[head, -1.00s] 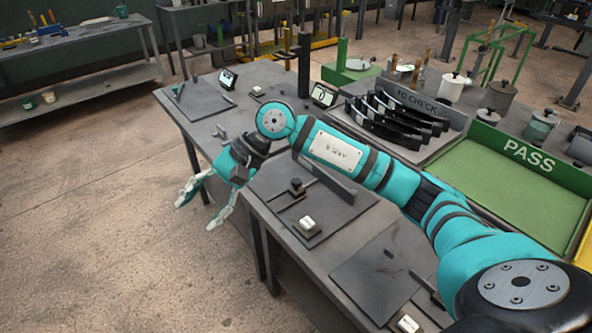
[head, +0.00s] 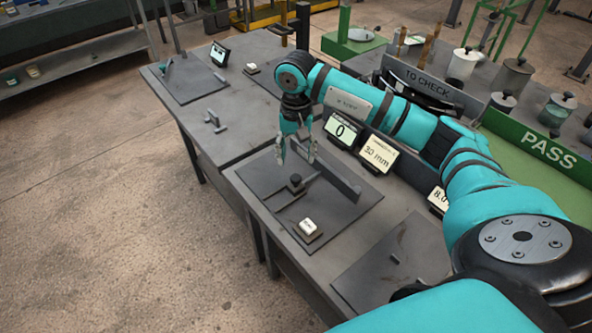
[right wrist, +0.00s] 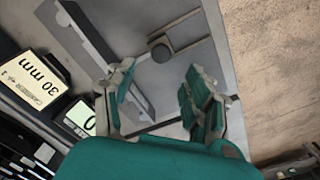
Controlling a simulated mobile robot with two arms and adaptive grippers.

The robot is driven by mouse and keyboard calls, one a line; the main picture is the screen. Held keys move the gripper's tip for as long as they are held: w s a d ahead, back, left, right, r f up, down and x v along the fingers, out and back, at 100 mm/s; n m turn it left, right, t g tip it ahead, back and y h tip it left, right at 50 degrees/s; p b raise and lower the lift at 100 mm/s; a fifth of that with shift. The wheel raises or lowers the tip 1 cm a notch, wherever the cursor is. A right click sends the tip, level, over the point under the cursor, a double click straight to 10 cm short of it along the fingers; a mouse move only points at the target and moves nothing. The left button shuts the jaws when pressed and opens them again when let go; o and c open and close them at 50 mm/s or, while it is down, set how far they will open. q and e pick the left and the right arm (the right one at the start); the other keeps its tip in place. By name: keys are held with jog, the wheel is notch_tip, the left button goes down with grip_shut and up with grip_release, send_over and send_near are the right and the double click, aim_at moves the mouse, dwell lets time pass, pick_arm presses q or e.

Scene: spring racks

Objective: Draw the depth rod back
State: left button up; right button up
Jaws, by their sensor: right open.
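The depth rod is most likely the thin dark bar with a round black knob (head: 295,180) on the dark gauge plate (head: 345,208) of the near bench. In the right wrist view the knob (right wrist: 161,51) sits at one end of a slim U-shaped frame. An upright grey fence (head: 339,180) stands beside it on the plate. My right gripper (head: 296,152) is open and empty, pointing down just behind the knob in the head view. In the right wrist view its spread fingers (right wrist: 162,98) are apart from the knob. My left gripper is not in view.
A white-topped block (head: 308,226) sits on the plate's front part. A display reading 0 (head: 341,131) and a 30 mm card (head: 376,153) stand behind the plate. A green PASS tray (head: 510,165) lies at right. Another plate (head: 400,262) lies at the bench's near end.

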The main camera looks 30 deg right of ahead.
aim_at(296, 177)
notch_tip(296, 177, down, 5)
jog(key=shift+s+a+f+p, duration=0.1)
jog(key=shift+p, duration=0.4)
jog(key=shift+f, duration=1.3)
jog(key=c, duration=0.5)
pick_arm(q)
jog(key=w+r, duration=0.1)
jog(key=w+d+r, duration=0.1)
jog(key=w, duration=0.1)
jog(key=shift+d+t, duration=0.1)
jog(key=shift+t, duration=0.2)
pick_arm(e)
grip_shut()
